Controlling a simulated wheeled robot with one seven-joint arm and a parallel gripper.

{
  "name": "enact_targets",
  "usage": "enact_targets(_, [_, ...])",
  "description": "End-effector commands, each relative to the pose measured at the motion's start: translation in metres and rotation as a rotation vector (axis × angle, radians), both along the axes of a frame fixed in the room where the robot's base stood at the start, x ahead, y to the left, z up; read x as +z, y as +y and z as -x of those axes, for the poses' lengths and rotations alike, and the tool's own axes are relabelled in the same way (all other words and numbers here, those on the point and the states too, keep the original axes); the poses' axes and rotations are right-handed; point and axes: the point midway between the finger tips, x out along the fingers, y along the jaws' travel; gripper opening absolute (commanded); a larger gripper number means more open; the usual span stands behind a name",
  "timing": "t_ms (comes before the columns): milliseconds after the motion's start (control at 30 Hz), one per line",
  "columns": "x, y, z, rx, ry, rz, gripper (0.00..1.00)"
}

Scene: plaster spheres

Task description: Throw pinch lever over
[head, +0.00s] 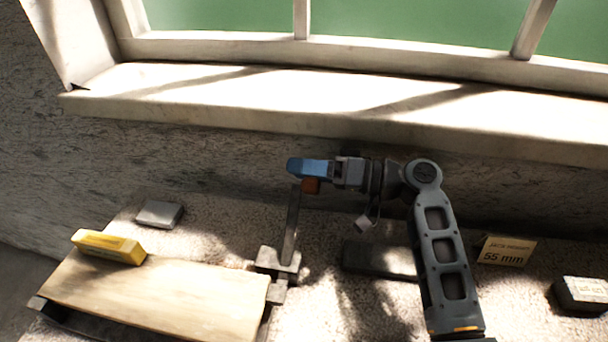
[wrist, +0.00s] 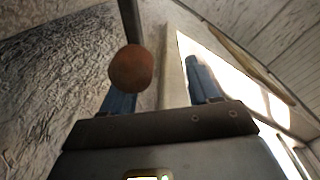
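The lever (head: 291,225) is a dark flat bar standing nearly upright from a metal bracket (head: 278,262) beside the wooden board. Its round orange-brown knob (head: 311,186) is at the top, just below my gripper's blue fingers (head: 302,167). In the wrist view the knob (wrist: 131,68) covers part of the left finger, and the rod (wrist: 130,22) runs up from it. My gripper (wrist: 163,80) is open, with a wide gap between its fingers. The knob lies toward the left finger; I cannot tell whether they touch.
The wooden board (head: 160,295) carries a yellow block (head: 108,247) at its back edge. A grey block (head: 160,214) lies behind. A dark plate (head: 378,259) lies right of the lever. A "55 mm" card (head: 507,251) and a box (head: 581,295) are farther right. The window sill (head: 330,95) runs behind.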

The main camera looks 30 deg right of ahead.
Motion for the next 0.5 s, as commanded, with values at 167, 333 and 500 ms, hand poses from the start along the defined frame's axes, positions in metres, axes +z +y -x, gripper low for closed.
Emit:
enact_targets(167, [0.023,-0.035,0.019,-0.008,0.001,0.001,0.6])
enact_targets(333, [0.042,-0.063,0.035,-0.009,0.001,0.001,0.6])
enact_targets(500, [0.056,-0.083,0.048,-0.006,0.001,0.0,0.6])
